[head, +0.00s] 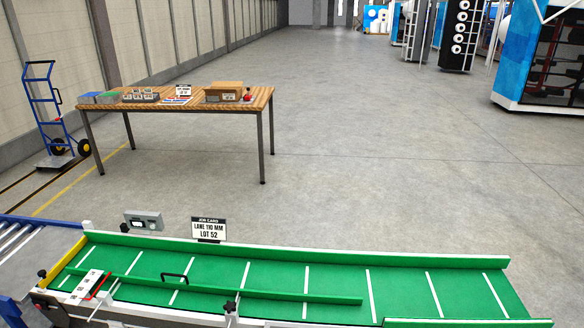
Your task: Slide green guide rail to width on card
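The job card (209,229) stands behind the conveyor's far edge and reads "JOB CARD, LANE 110 MM, LOT 52". The green guide rail (290,296) lies lengthwise over the green belt (330,278), running from the left end to right of the middle. A black handle (174,277) stands up beside the rail. A black knob (230,307) sits at the near side of the rail. White lines cross the belt. A white plate (88,284) with a red handle (99,286) is at the left end. Neither of my grippers is in view.
A grey control box (144,222) stands behind the conveyor. A blue roller conveyor (22,240) adjoins on the left. A wooden table (190,100) with boxes and cards stands farther back, beside a blue hand truck (48,110). The grey floor (380,150) right of the table is clear.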

